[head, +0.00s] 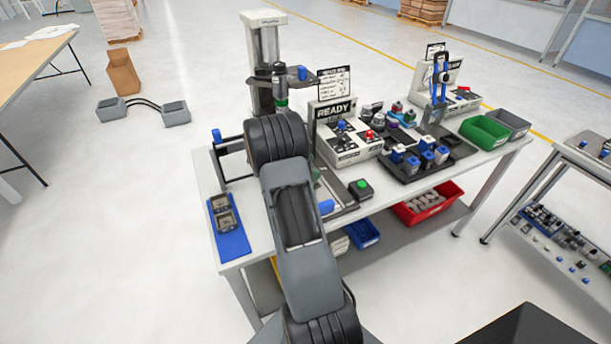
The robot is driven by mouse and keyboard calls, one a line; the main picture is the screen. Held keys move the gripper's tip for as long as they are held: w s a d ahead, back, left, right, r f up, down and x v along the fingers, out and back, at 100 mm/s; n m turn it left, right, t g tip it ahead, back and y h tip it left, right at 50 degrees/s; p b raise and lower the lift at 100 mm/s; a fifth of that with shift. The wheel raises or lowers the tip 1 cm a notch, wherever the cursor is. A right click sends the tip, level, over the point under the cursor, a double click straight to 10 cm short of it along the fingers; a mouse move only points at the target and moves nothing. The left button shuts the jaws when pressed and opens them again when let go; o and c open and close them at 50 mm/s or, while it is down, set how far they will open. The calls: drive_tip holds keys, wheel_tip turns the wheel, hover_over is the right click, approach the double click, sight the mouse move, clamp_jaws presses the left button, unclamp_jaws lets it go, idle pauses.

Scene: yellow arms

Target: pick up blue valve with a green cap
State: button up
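Several small valves with blue, white and dark parts stand in a black tray (408,179) on the right half of the workbench. They are too small for me to tell which one is blue with a green cap. More small pieces with red, teal and purple tops stand behind them, around a teal piece (408,117). My arm reaches from the bottom of the head view up over the bench's left half. My gripper cannot be made out; the arm's dark joint covers that area.
The workbench (395,203) carries a press column (263,70), a READY control box (345,150), a green-button box (361,188), a blue hand press (440,78), a green bin (484,132) and a grey bin (507,122). A red bin (427,207) sits underneath. Open floor lies left.

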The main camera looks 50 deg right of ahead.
drive_tip(key=c, duration=1)
drive_tip(key=shift+c, duration=0.4)
drive_tip(key=shift+r, duration=0.15)
